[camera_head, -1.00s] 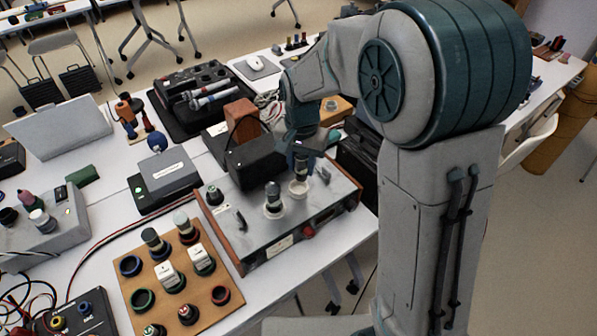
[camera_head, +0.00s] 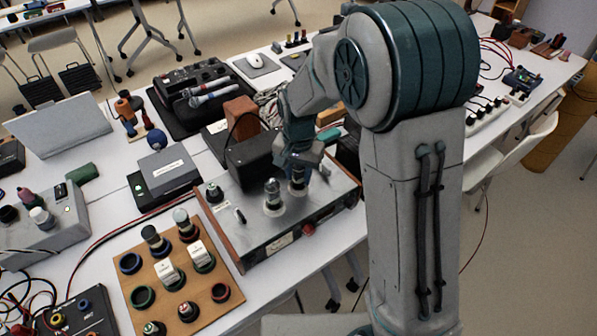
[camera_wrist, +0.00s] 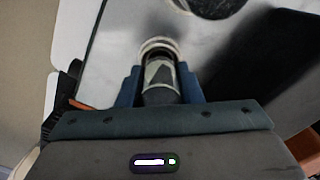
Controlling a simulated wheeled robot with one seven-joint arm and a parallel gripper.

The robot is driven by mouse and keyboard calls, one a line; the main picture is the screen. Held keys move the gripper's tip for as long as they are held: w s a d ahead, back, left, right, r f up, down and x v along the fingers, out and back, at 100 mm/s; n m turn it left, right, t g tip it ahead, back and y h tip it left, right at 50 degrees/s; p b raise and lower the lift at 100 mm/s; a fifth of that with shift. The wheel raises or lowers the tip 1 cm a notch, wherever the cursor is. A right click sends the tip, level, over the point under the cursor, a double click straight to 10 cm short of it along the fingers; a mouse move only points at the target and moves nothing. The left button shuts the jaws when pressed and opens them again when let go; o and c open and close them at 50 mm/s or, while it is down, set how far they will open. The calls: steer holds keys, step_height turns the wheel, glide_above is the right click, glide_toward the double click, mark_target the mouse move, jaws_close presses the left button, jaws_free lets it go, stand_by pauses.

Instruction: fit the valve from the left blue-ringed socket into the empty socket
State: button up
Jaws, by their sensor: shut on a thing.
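My gripper (camera_head: 298,172) is shut on a dark valve (camera_wrist: 160,82) above the right part of the metal-topped amplifier (camera_head: 255,222). The wrist view shows the valve between my blue fingers, with a pale socket ring (camera_wrist: 157,45) around or just beyond its far end. The valve is low at this socket; whether it is fully seated I cannot tell. Another valve (camera_head: 272,192) stands upright in the pale socket to the left. On the wooden board (camera_head: 205,290), the left blue-ringed socket (camera_head: 130,263) is empty.
The board also holds valves in ringed sockets and white boxes (camera_head: 197,252). A small dark valve (camera_head: 213,191) and a switch stand on the amplifier's left side.

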steer(key=o, duration=1)
steer(key=shift+c, duration=0.2)
steer(key=shift+r, duration=0.15)
steer(key=shift+r+p, duration=0.35)
steer(key=shift+p, duration=0.15)
step_height(320, 180, up, 12)
steer(key=shift+f, duration=0.1)
steer(key=s+d+n+t, duration=0.1)
steer(key=s+d+n, duration=0.1)
steer(key=s+d, duration=0.5)
steer(key=s+d+r+n+t, duration=0.1)
steer(key=s+d, duration=0.6)
steer(key=s, duration=0.4)
steer(key=shift+s+n+t, duration=0.35)
steer(key=shift+n+t, duration=0.05)
